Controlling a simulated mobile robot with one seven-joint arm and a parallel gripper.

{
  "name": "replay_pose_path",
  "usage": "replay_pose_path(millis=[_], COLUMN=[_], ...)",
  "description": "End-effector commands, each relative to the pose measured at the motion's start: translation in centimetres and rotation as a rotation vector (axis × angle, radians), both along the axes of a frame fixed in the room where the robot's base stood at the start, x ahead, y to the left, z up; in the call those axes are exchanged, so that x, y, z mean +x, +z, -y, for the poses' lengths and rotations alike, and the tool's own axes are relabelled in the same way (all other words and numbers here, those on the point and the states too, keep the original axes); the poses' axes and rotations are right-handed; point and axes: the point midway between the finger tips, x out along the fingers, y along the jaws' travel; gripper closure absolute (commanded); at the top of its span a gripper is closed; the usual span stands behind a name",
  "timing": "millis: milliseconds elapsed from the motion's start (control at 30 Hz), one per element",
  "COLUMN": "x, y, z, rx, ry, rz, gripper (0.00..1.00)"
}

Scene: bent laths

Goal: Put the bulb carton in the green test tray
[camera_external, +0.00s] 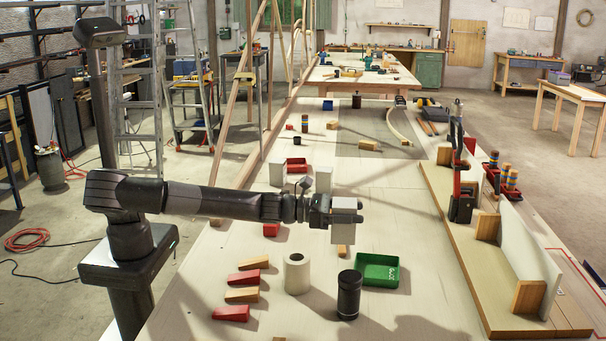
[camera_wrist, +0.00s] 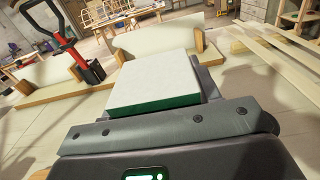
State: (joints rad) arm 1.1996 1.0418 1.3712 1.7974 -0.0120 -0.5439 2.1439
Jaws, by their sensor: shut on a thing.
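My gripper (camera_external: 333,210) is shut on a white carton (camera_external: 347,219), likely the bulb carton, and holds it above the bench. In the wrist view the carton (camera_wrist: 156,78) shows a white upper face and a green near edge between the fingers. The green test tray (camera_external: 378,271) lies on the bench, lower and to the right of the gripper in the external view. It looks empty, with white marking inside. The tray does not show in the wrist view.
A black canister (camera_external: 349,295) stands left of the tray, and a white roll (camera_external: 297,274) stands beyond it. Red and wooden wedges (camera_external: 241,294) lie further left. On the right, a board with a bent panel (camera_external: 524,240) and clamps (camera_external: 462,190) stands. Bench right of the tray is clear.

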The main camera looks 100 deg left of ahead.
Motion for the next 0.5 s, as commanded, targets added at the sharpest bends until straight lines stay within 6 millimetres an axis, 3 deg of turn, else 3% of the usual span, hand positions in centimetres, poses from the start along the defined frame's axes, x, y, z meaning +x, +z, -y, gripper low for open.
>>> replay_pose_path(millis=[500], x=[5.7], y=[-5.3], z=[-7.4], rx=[-0.002], ry=[0.002], rz=[0.001], gripper=[0.67])
